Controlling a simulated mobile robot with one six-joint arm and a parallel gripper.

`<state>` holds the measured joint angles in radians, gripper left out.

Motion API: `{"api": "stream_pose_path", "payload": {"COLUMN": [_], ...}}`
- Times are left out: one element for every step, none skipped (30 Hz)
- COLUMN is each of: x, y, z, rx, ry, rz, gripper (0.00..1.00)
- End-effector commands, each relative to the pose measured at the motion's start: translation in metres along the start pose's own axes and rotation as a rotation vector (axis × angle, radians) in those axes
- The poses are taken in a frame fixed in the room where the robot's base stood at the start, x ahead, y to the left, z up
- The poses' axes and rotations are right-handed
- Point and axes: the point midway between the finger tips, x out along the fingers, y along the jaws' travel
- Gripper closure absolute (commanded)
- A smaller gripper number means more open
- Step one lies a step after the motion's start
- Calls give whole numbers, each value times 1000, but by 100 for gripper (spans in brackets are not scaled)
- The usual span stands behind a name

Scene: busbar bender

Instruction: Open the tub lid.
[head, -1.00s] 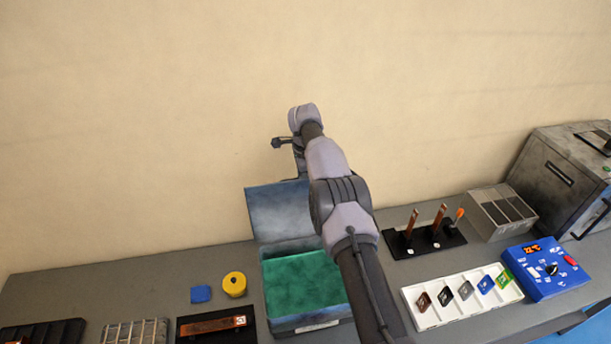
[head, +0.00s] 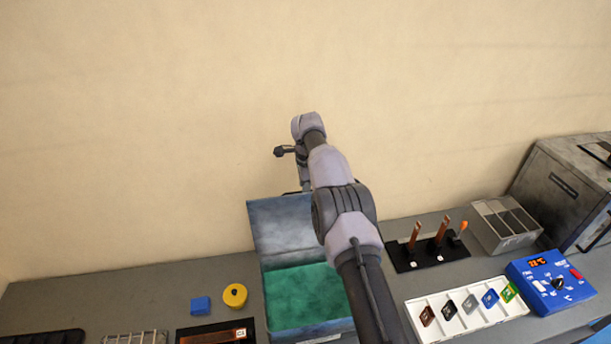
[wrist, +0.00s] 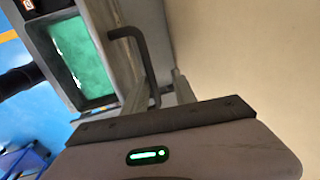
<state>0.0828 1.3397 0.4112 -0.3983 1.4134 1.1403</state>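The tub (head: 268,318) stands on the bench with green showing inside it. Its blue-grey lid (head: 282,222) stands up at the tub's back edge, so the tub is open. In the wrist view the green inside (wrist: 82,58) shows at the upper left, and a dark bent handle (wrist: 150,65) runs down beside it. My gripper (wrist: 160,88) has its two fingers apart, one on each side of the handle's lower end. A gap seems to show between the handle and the right finger. In the head view my wrist is above the lid's top edge and the fingertips are hard to see.
Left of the tub are a blue block (head: 200,306) and a yellow round piece (head: 235,295). Right are a black stand (head: 425,256) with upright copper bars, a white tray (head: 440,330) with several colored tiles, and a blue control box (head: 540,290). The wall is close behind.

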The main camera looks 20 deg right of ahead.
Motion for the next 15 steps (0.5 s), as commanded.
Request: {"api": "stream_pose_path", "payload": {"x": [-8, -14, -23, -31, -39, -51, -60, -70, -82, -93, -102, -114, -122, -130, -139], "y": [0, 0, 1, 0, 0, 0, 0, 0, 0, 0, 0, 0, 0, 0, 0], "z": [0, 0, 0, 0, 0, 0, 0, 0, 0, 0, 0, 0, 0, 0, 0], "rx": [0, 0, 0, 0, 1, 0, 0, 0, 1, 1, 1, 0, 0, 1, 1], "ry": [0, 0, 0, 0, 0, 1, 1, 0, 0, 1, 1, 0, 0, 0, 1], "rz": [-3, -3, -3, -4, -3, -4, -4, -4, -4, -5, -3, -3, -3, -2, -2], "gripper": [68, 68, 68, 68, 68, 68, 68, 68, 68, 68, 68, 68, 68, 68, 68]}}
